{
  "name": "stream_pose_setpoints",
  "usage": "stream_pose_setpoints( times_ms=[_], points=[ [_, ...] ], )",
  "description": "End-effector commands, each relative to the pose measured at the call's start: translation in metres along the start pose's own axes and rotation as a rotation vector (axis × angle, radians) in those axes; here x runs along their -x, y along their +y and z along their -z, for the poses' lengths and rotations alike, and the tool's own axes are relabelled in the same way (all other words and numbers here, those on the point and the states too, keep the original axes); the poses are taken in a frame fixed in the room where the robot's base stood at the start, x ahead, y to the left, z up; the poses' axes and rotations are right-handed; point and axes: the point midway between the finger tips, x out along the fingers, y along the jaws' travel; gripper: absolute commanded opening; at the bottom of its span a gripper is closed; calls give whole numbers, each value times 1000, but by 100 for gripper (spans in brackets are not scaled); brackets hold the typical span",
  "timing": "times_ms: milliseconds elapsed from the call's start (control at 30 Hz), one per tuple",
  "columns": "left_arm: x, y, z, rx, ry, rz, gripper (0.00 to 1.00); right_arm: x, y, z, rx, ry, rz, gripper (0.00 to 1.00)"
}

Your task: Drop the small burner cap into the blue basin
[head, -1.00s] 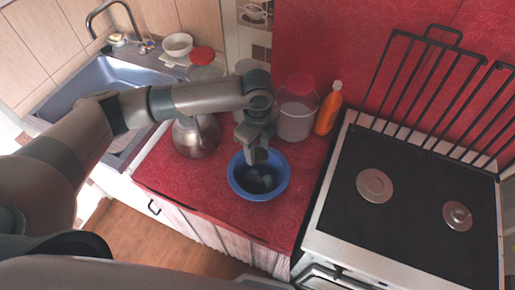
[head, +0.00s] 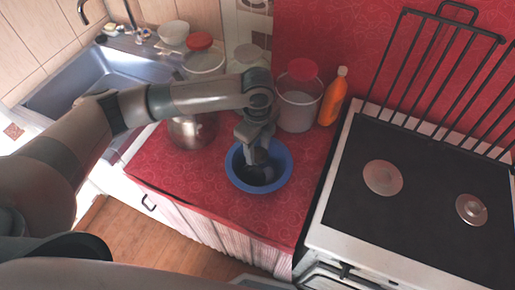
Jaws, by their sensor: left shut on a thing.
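The blue basin (head: 281,180) stands on the red oilcloth counter, to the left of the stove. My left gripper (head: 260,169) reaches down into the basin's opening from above. It is shut on a small dark grey thing, which I take to be the small burner cap; the fingers and shadow largely hide it. I cannot tell whether it touches the basin's floor. My right gripper is not in view.
A metal pot (head: 190,132) stands left of the basin. A red-lidded clear container (head: 297,110) and an orange bottle (head: 333,98) stand behind it. The stove (head: 400,217), with two round burners and an upright rack, is right. The counter's front is clear.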

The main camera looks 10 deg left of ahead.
Motion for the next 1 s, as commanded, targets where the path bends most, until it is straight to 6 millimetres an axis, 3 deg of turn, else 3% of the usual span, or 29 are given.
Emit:
stream_pose_setpoints(
  times_ms=[133,167,233,667,867,1000],
  points=[
    [0,0,0,0,0,0,22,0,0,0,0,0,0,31],
    [0,0,0,0,0,0,48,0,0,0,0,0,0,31],
    [0,0,0,0,0,0,65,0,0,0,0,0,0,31],
    [4,0,0,0,0,1,65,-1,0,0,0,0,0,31],
    [20,-1,0,-1,0,3,65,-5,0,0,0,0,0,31],
    [41,-2,0,-1,0,5,65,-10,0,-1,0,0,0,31]
  ],
)
